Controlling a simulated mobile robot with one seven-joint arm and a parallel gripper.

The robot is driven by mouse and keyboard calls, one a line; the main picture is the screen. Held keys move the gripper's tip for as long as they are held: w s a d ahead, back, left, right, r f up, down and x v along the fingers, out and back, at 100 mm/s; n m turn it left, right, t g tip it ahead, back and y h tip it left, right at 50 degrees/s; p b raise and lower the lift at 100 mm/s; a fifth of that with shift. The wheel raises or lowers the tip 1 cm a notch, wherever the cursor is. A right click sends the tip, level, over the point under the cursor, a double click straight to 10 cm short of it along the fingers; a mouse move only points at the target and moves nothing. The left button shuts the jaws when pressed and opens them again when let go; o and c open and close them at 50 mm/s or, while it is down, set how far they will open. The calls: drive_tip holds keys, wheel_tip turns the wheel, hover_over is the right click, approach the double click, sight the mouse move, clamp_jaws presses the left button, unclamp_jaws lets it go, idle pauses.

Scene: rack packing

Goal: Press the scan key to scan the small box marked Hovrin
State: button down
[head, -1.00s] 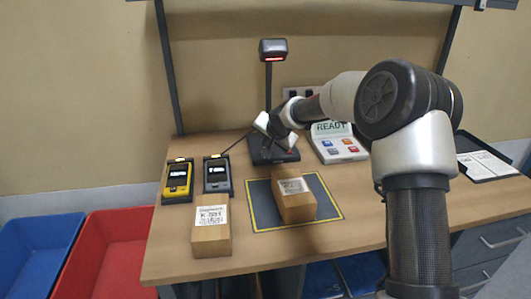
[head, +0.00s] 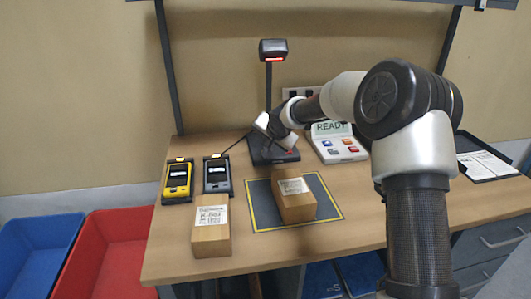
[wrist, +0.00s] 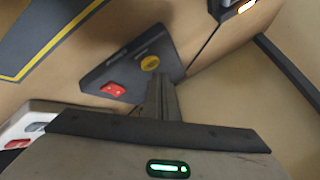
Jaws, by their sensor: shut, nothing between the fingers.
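One small box (head: 297,205) with a white label stands on the yellow-edged dark mat. Another labelled box (head: 211,240) stands at the table's front, left of the mat. The labels are too small to read, so I cannot tell which says Hovrin. A scanner stand (head: 268,95) with a red-lit head rises behind the mat. In the wrist view its dark base (wrist: 97,75) carries a red key (wrist: 113,89) and a round yellow part (wrist: 149,63). My gripper (wrist: 160,83) is shut and empty, over the base's edge in that view; contact cannot be told.
A white keypad (head: 341,150) with a READY display and coloured keys stands right of the stand. A yellow handheld device (head: 177,182) and a grey one (head: 217,175) lie at the left. Blue (head: 35,250) and red (head: 110,255) bins stand left of the table.

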drive_tip(key=shift+f+b, duration=0.45)
drive_tip(key=shift+b, duration=0.15)
drive_tip(key=shift+f+b, duration=0.4)
idle(0.6)
idle(0.3)
drive_tip(key=shift+r+p, duration=0.5)
drive_tip(key=shift+r, duration=0.25)
drive_tip(key=shift+r, duration=0.1)
drive_tip(key=shift+r+p, duration=1.7)
drive_tip(key=shift+r, duration=0.8)
